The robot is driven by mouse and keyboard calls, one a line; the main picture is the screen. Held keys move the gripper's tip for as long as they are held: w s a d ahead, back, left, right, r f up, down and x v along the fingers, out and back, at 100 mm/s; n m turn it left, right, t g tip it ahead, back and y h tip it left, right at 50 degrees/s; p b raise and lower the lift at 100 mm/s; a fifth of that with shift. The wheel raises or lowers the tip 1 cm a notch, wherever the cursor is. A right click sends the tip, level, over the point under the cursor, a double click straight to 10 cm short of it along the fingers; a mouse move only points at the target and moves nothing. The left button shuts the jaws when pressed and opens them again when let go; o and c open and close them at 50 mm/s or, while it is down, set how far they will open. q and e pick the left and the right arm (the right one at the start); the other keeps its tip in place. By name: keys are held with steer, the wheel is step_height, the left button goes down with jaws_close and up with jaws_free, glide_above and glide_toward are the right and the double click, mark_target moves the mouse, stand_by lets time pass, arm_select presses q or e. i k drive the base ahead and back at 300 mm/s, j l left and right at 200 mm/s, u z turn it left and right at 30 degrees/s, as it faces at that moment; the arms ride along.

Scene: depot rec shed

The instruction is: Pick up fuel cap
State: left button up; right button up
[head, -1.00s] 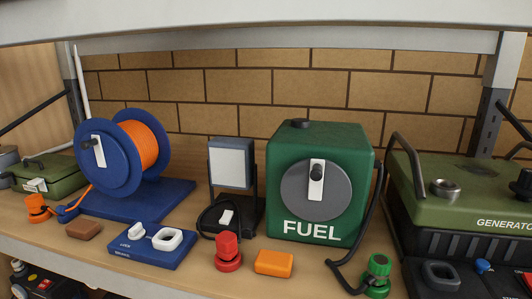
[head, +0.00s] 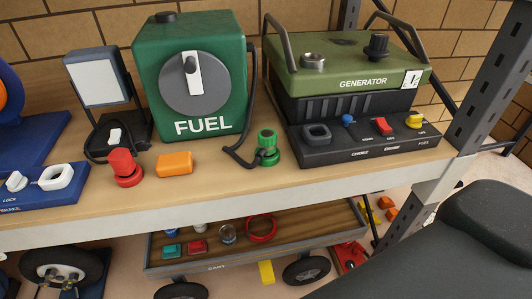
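A black ribbed cap (head: 377,46), which looks like the fuel cap, stands upright on the top right of the green generator (head: 350,84). A round metal filler neck (head: 314,61) sits to its left on the same top, with no cap on it. The green fuel tank (head: 240,90) stands left of the generator and has a low black cap (head: 166,17) on its top. Neither of my grippers shows in the head view.
A carry-handle frame arches over the generator. A grey shelf post (head: 470,95) stands to its right. A black hose (head: 252,105) with a green connector (head: 267,146) lies between tank and generator. Red and orange blocks sit nearer the front edge. A cart (head: 255,252) stands below.

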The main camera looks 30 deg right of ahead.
mark_target(377, 50)
steer(key=l+z, duration=0.1)
steer(key=z, duration=0.4)
steer(key=i+l+z, duration=0.1)
steer(key=z, duration=0.35)
steer(key=i+l+z, duration=0.1)
steer(key=z, duration=0.4)
